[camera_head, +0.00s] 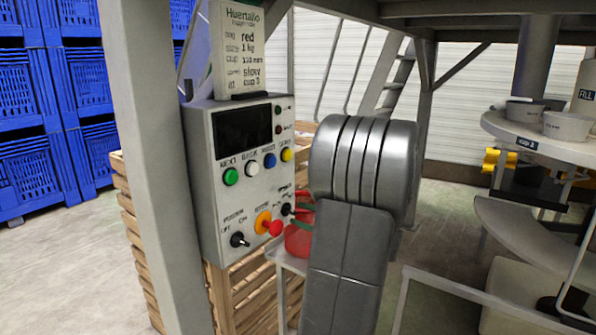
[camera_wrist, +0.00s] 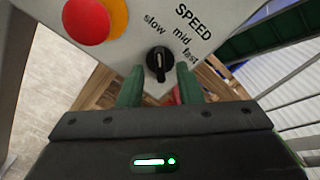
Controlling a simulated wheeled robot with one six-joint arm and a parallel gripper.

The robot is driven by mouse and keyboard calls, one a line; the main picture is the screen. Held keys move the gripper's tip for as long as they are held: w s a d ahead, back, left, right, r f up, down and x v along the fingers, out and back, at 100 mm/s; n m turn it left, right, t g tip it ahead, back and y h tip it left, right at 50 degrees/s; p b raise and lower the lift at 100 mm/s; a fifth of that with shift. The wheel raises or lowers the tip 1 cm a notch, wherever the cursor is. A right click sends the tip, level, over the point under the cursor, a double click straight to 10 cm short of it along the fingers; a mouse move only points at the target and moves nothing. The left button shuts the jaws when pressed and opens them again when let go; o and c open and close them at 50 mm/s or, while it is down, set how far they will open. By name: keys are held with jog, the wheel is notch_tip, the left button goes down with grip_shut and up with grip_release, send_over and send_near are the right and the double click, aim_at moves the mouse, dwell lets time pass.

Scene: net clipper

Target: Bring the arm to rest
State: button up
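My gripper (camera_wrist: 159,70) shows in the wrist view with two green fingers apart. The black speed knob (camera_wrist: 158,60) of the control panel (camera_head: 222,185) lies in line with the gap between the fingertips. I cannot tell whether they touch it. The knob has a white mark, and the words slow, mid and fast stand around it. In the head view my grey arm reaches toward the panel's lower right and mostly hides my gripper.
A red stop button (camera_head: 275,228) sits left of the knob. A black power switch (camera_head: 239,240) and coloured buttons are on the panel. A grey post (camera_head: 160,170) stands left, wooden crates (camera_head: 240,300) below, a round table with cups (camera_head: 560,145) right. Blue crates (camera_head: 30,110) are stacked behind.

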jog(key=shift+x, duration=1.1)
jog(key=shift+r+m+p, duration=0.25)
jog(key=shift+m+p, duration=0.05)
jog(key=shift+p, duration=0.45)
jog(key=shift+s+d+m+p, duration=0.1)
jog(key=shift+d+m+p, duration=0.1)
jog(key=shift+m+p, duration=0.55)
jog(key=s+d+m+p, duration=0.7)
jog(key=d+p, duration=0.1)
jog(key=d, duration=0.3)
jog(key=shift+s+f, duration=0.2)
jog(key=shift+s, duration=0.15)
jog(key=shift+a, duration=0.1)
